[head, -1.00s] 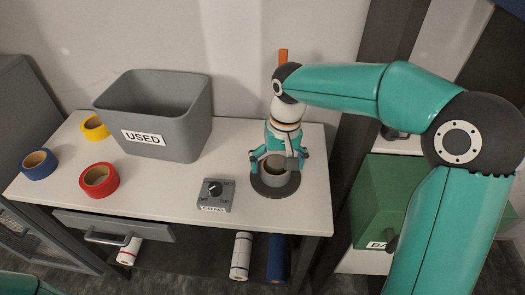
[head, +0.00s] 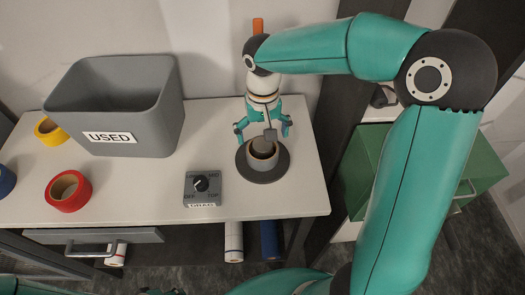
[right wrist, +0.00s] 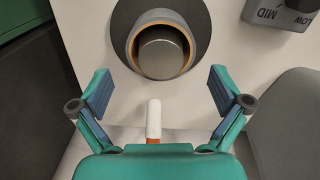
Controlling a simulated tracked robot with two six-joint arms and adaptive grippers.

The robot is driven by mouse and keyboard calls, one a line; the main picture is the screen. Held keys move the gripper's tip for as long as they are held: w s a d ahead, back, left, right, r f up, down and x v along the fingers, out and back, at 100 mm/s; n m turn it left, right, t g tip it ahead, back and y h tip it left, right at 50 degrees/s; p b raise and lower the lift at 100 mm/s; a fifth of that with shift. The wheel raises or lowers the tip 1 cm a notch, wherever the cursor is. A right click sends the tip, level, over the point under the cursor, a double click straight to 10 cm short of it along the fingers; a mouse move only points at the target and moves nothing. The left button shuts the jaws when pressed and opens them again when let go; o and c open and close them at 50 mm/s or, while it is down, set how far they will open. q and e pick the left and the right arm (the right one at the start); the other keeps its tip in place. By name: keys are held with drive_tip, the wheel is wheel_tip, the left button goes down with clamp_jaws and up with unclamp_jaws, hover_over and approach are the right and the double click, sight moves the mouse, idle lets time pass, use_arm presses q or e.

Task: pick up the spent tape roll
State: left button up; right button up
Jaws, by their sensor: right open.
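The spent tape roll is a grey ring with a tan inner edge (head: 262,162). It sits on a dark round disc (head: 283,165) at the bench's right end, around a grey post. The right wrist view shows the roll (right wrist: 137,48) with the post inside it. My right gripper (head: 264,130) is open and empty just behind the roll in the head view. In the right wrist view its two fingers (right wrist: 160,92) are spread wide, with the roll beyond their tips and not between them. My left gripper is not in view.
A grey bin labelled USED (head: 155,125) stands at the back left. A grey dial box (head: 190,187) is left of the disc. Red (head: 68,191), yellow (head: 50,132) and blue (head: 5,180) rolls lie on the left. A green box (head: 385,165) is right of the bench.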

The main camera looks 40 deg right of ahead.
sight(262, 143)
drive_tip(key=shift+w+f+p, duration=0.1)
drive_tip(key=shift+f+p, duration=0.6)
drive_tip(key=shift+f, duration=2.3)
drive_tip(key=c, duration=0.7)
